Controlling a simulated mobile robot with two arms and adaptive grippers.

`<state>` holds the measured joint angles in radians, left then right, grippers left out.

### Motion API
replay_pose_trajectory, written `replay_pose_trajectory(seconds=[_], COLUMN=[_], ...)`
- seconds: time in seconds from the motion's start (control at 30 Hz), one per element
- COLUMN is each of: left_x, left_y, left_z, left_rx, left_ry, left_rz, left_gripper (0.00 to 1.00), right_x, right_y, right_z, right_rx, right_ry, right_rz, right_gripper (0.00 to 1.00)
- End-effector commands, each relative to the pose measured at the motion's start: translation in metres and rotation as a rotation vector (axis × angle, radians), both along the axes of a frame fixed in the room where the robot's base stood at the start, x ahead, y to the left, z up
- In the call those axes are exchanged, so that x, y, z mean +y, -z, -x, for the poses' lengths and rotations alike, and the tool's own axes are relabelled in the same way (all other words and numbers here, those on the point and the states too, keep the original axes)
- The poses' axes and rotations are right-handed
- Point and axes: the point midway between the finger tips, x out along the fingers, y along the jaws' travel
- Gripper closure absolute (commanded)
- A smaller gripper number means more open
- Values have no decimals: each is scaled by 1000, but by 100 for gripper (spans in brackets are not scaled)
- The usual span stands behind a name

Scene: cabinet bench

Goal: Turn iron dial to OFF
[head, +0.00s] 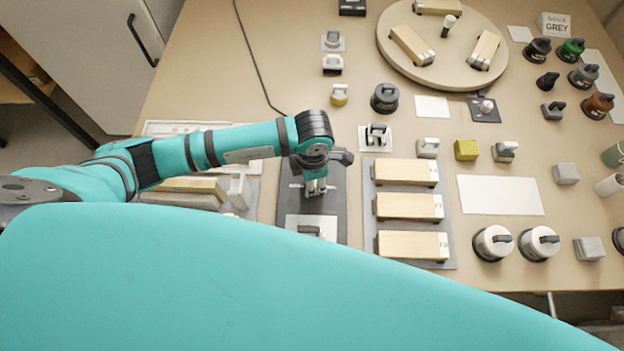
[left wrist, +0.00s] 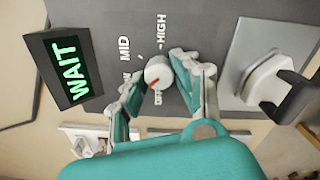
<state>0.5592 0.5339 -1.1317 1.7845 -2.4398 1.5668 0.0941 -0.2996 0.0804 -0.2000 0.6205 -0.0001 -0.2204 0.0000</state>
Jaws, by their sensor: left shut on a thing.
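In the left wrist view, the dial (left wrist: 159,72) is a small white round knob with a red mark on a dark grey panel (left wrist: 190,22). The labels OFF, MID and HIGH stand around it, with one partly hidden by a finger. The red mark points down-left in the picture, toward the side of OFF; its exact setting is hard to tell. My left gripper (left wrist: 164,78) is shut on the dial, one finger on each side. In the head view my left gripper (head: 316,188) points down over the dark panel and hides the dial. My right gripper is not in view.
A display (left wrist: 67,68) reads WAIT in green beside the dial. The iron (left wrist: 268,82), pale with a dark handle, stands on the panel's other side. In the head view, wooden blocks (head: 408,206) lie close right of the gripper. A round turntable (head: 400,62) stands farther back.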

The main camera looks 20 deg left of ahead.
Motion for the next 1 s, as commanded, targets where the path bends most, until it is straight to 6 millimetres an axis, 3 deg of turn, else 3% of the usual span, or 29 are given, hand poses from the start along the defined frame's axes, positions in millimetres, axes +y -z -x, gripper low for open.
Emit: replay_pose_trajectory(seconds=[0.6,1.0], left_x=[-1,-1], left_y=[-1,-1], left_z=[0,-1], left_rx=[-2,-3], left_ry=[-556,-751], left_rz=[0,0], left_gripper=[100,100], right_x=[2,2], right_y=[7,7], right_z=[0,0], right_rx=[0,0], right_ry=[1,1], right_rz=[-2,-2], right_gripper=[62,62])
